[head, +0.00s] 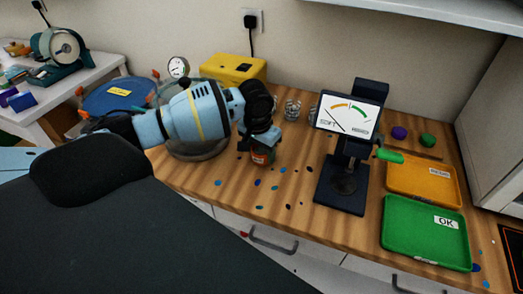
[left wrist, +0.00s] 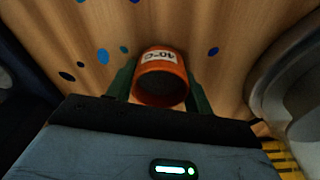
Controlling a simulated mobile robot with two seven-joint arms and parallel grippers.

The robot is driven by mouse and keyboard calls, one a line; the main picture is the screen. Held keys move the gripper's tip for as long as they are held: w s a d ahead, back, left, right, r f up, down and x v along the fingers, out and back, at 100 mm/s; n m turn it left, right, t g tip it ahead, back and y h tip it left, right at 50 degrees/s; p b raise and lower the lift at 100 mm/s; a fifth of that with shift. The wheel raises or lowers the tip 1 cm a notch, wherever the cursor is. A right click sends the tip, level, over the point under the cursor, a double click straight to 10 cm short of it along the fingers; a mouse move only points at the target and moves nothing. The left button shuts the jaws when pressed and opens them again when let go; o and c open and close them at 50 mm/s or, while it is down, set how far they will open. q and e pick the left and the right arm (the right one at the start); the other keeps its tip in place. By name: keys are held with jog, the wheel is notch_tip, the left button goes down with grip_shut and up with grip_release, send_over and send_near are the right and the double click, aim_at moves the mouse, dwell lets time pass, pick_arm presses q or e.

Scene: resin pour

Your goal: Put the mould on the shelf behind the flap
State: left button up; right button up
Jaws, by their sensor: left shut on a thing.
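My left gripper (head: 260,143) points down over the wooden worktop (head: 225,195). It is shut on a small orange, round mould with a white label (left wrist: 160,77), seen between the two dark green fingers in the left wrist view. The label seems to read "40-C", and the mould's round end looks dark inside. In the head view only a bit of the mould (head: 263,158) shows below the fingers. I cannot tell whether it touches the worktop. No shelf with a flap is clearly seen. My right gripper is not in view.
A dark gauge stand (head: 340,190) stands right of my left gripper. Beyond it are an orange tray (head: 415,190) and a green "OK" tray (head: 425,245). A grey-white cabinet (head: 500,120) stands at the right, under a white overhead board (head: 450,12). Small coloured spots dot the worktop.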

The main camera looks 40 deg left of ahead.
pick_arm(q)
jog(key=o, duration=1)
jog(key=shift+f, duration=0.15)
notch_tip(320, 180, up, 11)
jog(key=s+p, duration=0.1)
jog(key=shift+o, duration=0.4)
jog(key=shift+s+r, duration=0.2)
jog(key=shift+r, duration=0.45)
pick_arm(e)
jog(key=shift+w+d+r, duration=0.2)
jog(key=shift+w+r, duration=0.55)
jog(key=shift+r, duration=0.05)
